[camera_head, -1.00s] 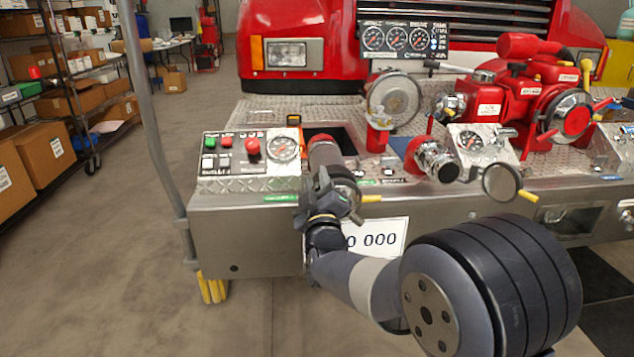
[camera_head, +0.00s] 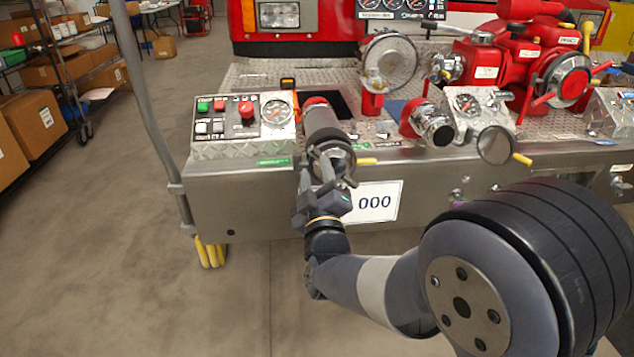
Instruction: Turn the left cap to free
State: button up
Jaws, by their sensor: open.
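The left outlet (camera_head: 324,125) is a dark cylinder with a red collar, pointing out over the bumper's front edge. The left cap (camera_head: 334,152) sits at its near end, with a yellow-tipped handle (camera_head: 366,161) sticking out to the right. My gripper (camera_head: 317,177) is just below and in front of the cap, its fingers open and pointing up toward it. One finger overlaps the cap's lower left edge in the picture; I cannot tell if they touch. The gripper hides the lower part of the cap.
A control panel (camera_head: 240,118) is to the left. A plate (camera_head: 374,202) is on the bumper front behind my wrist. A grey pole (camera_head: 150,110) stands at the left. The floor in front is clear.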

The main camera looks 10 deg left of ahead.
aim_at(313, 154)
jog(key=shift+v, duration=1.1)
jog(key=x, duration=1.1)
jog(key=shift+s, duration=0.15)
